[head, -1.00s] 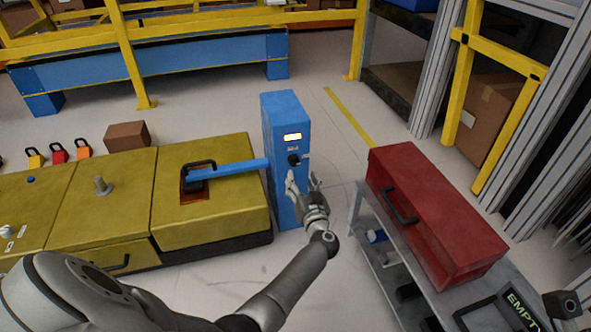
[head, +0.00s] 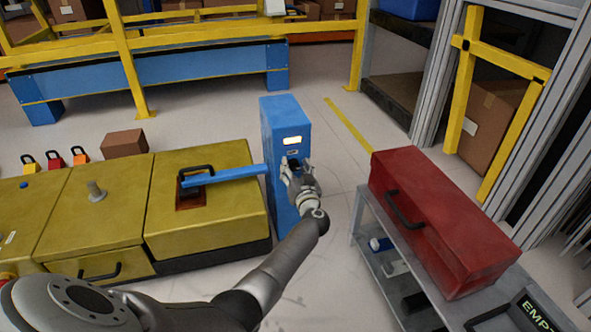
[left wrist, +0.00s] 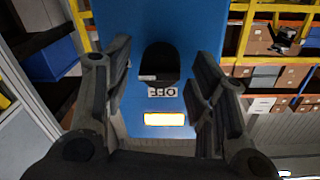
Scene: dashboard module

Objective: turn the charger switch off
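The blue charger (head: 285,113) stands upright at the centre of the head view, with a lit yellowish display (head: 292,140). Its black switch knob is mostly hidden behind my left gripper (head: 299,178) there. In the left wrist view the black knob (left wrist: 159,62) sits between the two spread fingers of my left gripper (left wrist: 162,95), with a visible gap on each side. A small upside-down label that looks like OFF (left wrist: 162,89) lies beside the knob, and the lit display (left wrist: 165,119) is below it. My right gripper is not in view.
A blue bar joins the charger to a yellow unit (head: 205,238) at its left. A red toolbox (head: 445,225) sits on a grey cart (head: 362,222) to the right. Clear floor lies between charger and cart.

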